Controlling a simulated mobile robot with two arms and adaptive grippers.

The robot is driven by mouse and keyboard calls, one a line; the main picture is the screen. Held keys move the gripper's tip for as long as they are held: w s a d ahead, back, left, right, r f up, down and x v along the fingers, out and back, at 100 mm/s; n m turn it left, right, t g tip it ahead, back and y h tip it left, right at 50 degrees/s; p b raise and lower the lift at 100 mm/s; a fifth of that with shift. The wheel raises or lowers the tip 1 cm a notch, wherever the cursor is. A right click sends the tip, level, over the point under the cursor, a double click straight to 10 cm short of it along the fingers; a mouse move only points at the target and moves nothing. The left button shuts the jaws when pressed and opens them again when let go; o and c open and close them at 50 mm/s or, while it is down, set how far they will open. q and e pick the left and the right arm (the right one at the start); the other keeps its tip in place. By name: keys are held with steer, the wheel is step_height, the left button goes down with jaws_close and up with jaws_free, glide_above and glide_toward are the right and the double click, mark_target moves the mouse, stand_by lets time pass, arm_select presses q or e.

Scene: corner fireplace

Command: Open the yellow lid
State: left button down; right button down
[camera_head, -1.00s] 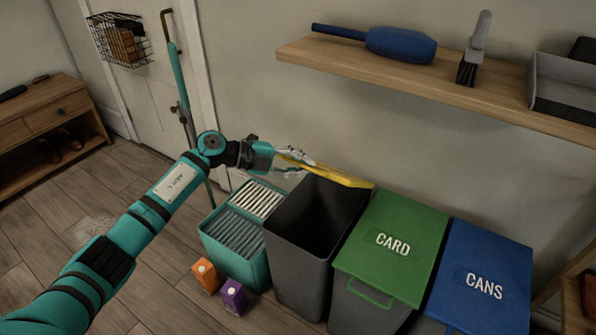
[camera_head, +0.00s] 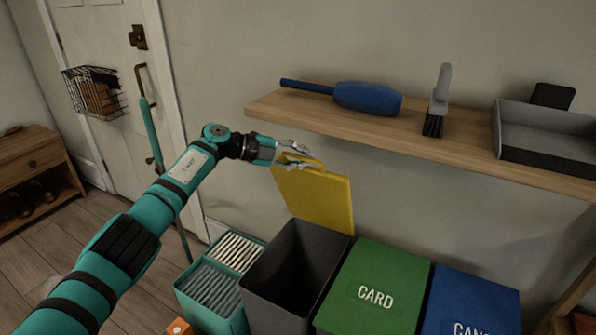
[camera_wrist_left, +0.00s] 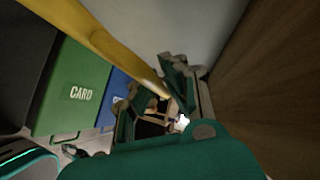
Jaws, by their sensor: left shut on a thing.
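The yellow lid (camera_head: 318,196) stands raised, nearly upright, at the back of a dark grey bin (camera_head: 288,282), against the wall side. The bin's mouth is open and its inside looks dark and empty. My left gripper (camera_head: 303,161) is at the lid's upper edge, just under the shelf, and is shut on the lid there. In the left wrist view the lid (camera_wrist_left: 100,38) runs as a yellow band from upper left towards the fingers (camera_wrist_left: 155,103). The exact grip contact is partly hidden. My right gripper is not in view.
A wooden shelf (camera_head: 395,140) juts out just above and right of the lid, holding a blue duster (camera_head: 366,97), a brush (camera_head: 437,105) and a grey tray (camera_head: 545,140). Right of the bin are green CARD (camera_head: 385,270) and blue bins (camera_head: 470,305); left, a teal crate (camera_head: 190,309).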

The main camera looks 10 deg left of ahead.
arm_select(q)
steer(key=shift+w+d+r, duration=0.15)
steer(key=shift+w+r, duration=0.2)
steer(key=shift+w, duration=0.25)
steer(key=c, duration=1.4)
jaws_free()
steer(key=v, duration=1.2)
